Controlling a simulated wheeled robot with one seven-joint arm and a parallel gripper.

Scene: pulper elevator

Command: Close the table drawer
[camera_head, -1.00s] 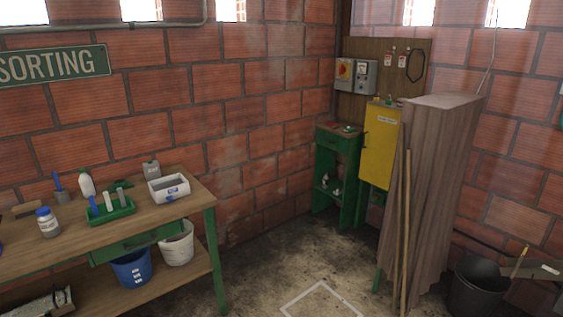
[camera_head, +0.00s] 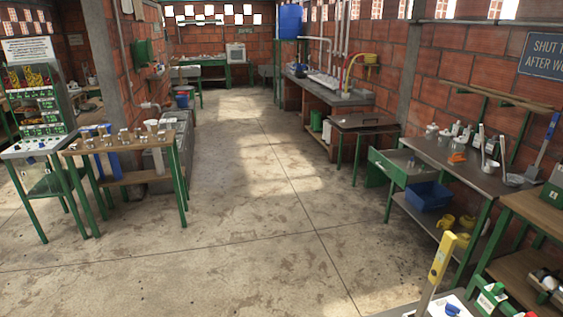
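A green table drawer (camera_head: 388,172) shows in the head view on the right side of the room. It sticks out from the left side of a grey-topped table (camera_head: 425,153) with green legs, and its grey inside shows, so it stands open. The table is against the right brick wall. My gripper is not in view, so its state and its place relative to the drawer do not show.
White bottles (camera_head: 455,130) stand on that table, with a blue bin (camera_head: 428,196) below. A yellow-handled tool (camera_head: 441,258) rises at the near right. Another table (camera_head: 125,148) stands at left. The concrete floor (camera_head: 245,200) between is clear.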

